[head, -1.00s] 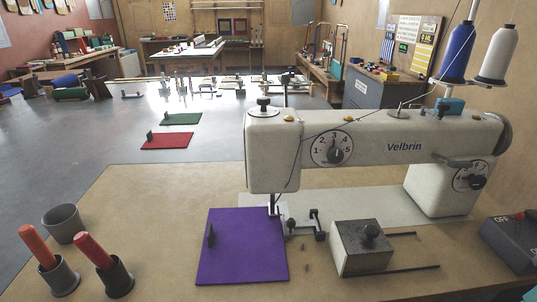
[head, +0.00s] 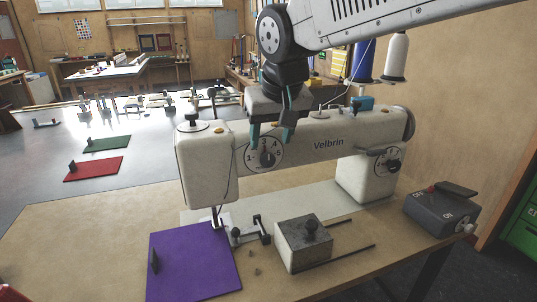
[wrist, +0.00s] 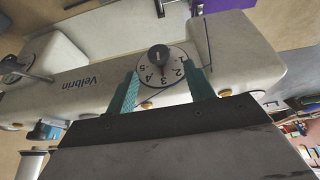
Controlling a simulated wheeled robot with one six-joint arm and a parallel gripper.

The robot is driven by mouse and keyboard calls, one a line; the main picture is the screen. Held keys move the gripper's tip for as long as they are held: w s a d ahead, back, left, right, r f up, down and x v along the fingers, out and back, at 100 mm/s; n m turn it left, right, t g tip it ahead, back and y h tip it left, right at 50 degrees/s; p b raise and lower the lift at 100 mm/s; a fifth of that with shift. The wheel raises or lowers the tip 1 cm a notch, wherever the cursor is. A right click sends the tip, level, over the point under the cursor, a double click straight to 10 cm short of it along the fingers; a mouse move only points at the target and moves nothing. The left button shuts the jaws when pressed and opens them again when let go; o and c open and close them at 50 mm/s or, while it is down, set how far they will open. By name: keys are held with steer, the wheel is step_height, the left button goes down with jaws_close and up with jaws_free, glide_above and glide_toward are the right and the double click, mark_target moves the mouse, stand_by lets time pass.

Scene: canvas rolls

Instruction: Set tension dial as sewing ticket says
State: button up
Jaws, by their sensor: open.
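The tension dial (head: 267,159) is a round white face with a dark knob and numbers on the front of the cream Velbrin sewing machine (head: 215,165). In the wrist view the dial (wrist: 158,56) appears upside down, with a red mark on its knob toward about 3. My gripper (head: 272,140) is open, its green fingers just above and in front of the dial. In the wrist view the fingers (wrist: 163,72) lie to either side of the dial, with the knob free between them. I cannot make out a sewing ticket.
A purple cloth (head: 190,265) lies under the needle end. A metal block with a knob (head: 303,243) sits in front of the machine. A dark control box (head: 440,212) is at the right. Thread cones (head: 395,57) stand behind my arm.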

mark_target(268, 155)
steer(key=x, duration=0.6)
steer(key=shift+w+f, duration=0.1)
steer(key=c, duration=0.9)
